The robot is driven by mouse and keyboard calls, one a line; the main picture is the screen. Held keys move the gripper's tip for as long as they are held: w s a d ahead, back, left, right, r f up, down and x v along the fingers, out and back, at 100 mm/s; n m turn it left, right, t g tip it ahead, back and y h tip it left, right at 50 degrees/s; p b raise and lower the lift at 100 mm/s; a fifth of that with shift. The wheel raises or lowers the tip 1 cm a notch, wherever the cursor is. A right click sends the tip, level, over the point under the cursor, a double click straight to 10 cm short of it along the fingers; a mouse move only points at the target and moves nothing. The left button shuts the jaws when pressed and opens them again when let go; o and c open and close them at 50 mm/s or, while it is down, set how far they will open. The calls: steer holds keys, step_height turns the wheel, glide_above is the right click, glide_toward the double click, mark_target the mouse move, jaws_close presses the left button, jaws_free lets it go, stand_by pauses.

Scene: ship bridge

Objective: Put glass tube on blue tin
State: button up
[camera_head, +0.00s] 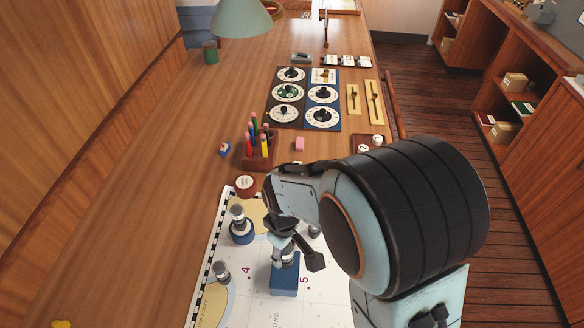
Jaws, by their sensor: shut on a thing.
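My gripper (292,257) is low over the chart, shut on a small grey, glassy tube (289,254), mostly hidden between the fingers. A blue box-shaped tin (285,282) is directly below it on the chart. The tube's lower end is at or just above the tin's top; I cannot tell if they touch.
Another grey tube-like piece (222,270) stands on the chart (262,308) at left. A red round tin (245,185) and a pen holder (257,160) stand behind the chart. A dial panel (303,99) lies farther back. The desk's left side is mostly clear.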

mark_target(284, 259)
steer(key=shift+w+a+f, duration=0.1)
steer(key=shift+w+f, duration=0.05)
steer(key=shift+f, duration=0.75)
steer(key=shift+w+f, duration=0.1)
steer(key=shift+f, duration=0.8)
steer(key=shift+f, duration=0.2)
steer(key=o, duration=1.1)
steer(key=shift+r, duration=0.1)
